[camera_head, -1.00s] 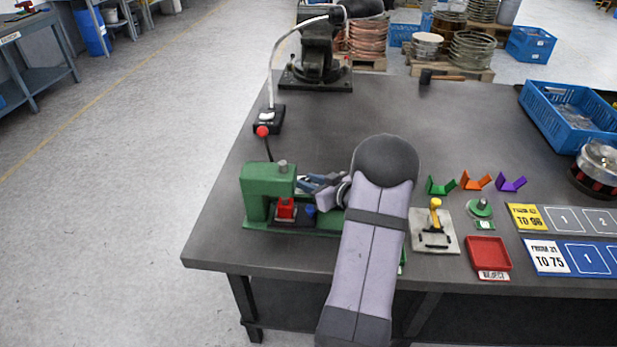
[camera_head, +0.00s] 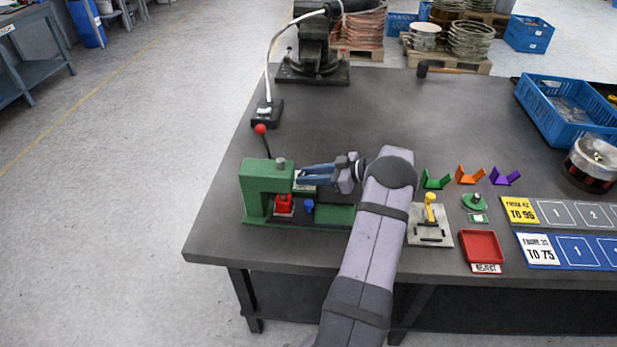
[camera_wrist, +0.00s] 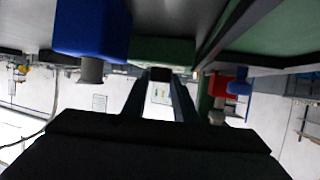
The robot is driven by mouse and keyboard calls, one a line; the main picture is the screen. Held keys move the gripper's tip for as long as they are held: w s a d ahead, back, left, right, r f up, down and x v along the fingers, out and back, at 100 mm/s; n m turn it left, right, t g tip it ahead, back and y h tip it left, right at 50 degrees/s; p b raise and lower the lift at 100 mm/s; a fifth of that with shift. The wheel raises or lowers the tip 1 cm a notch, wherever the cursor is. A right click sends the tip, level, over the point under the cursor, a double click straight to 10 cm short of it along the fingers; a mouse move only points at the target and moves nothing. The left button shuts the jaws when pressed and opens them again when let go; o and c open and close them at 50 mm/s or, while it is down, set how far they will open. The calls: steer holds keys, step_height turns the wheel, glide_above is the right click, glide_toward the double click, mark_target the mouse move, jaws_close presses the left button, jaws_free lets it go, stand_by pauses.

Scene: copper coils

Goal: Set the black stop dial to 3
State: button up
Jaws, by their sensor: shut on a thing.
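The green press (camera_head: 255,188) stands at the table's left front, with a grey knob (camera_head: 281,163) on its head. My gripper (camera_head: 299,179) reaches in from the right, its blue fingers level at the right face of the press head. In the wrist view, my gripper (camera_wrist: 160,80) is shut on a small dark piece, which I take as the black stop dial (camera_wrist: 160,74). A pale plate shows between the fingers there. The dial's number and pointer cannot be read. In the head view the fingers hide the dial.
A red block (camera_head: 284,204) and a blue knob (camera_head: 309,206) sit on the press base under the fingers. A yellow-handled fixture (camera_head: 430,222) and a red tray (camera_head: 481,246) lie to the right. The table middle is clear.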

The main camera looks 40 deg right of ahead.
stand_by(0.5)
steer(key=o, duration=1)
steer(key=shift+r+b, duration=0.75)
steer(key=shift+r, duration=4.3)
